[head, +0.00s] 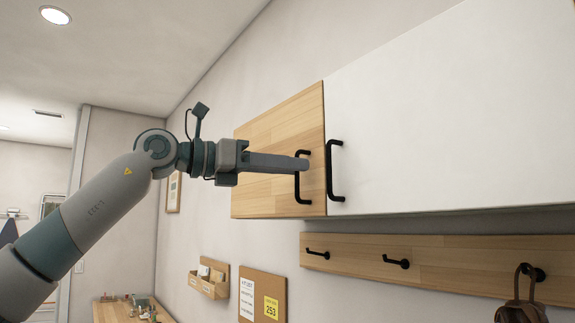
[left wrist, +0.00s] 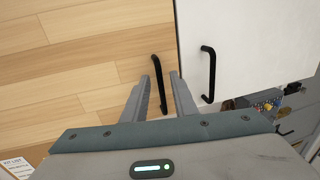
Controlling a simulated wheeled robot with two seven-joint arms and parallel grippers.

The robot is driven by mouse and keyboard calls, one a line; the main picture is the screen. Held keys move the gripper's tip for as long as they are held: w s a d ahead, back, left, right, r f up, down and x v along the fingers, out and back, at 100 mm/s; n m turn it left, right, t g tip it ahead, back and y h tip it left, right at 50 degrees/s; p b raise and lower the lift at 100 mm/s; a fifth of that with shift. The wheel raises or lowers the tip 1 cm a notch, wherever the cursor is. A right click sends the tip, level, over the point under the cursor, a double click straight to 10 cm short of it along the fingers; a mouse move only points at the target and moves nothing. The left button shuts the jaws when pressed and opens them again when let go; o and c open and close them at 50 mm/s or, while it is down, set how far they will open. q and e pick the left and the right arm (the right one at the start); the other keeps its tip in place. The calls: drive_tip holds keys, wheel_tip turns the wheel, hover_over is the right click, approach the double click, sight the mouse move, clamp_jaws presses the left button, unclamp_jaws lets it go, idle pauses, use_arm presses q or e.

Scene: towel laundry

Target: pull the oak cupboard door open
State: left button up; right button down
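The oak cupboard door (head: 270,135) is shut, next to the white door, and fills the left of the left wrist view (left wrist: 60,65). Its black bar handle (head: 298,192) is upright near its right edge. My left gripper (head: 304,163) is at the middle of this handle. In the left wrist view its two fingers (left wrist: 161,76) are apart, and the oak door's handle (left wrist: 156,68) shows between them. I cannot tell whether either finger touches it. My right gripper is not in view.
A white cupboard door (head: 450,110) with its own black handle (head: 331,170) is close to the right of my fingers. Below is an oak rail (head: 440,262) with black hooks and a hanging brown item (head: 520,308). A corkboard (head: 262,293) and a wooden wall holder (head: 208,284) are lower left.

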use_arm(q)
clamp_jaws()
idle(1.3)
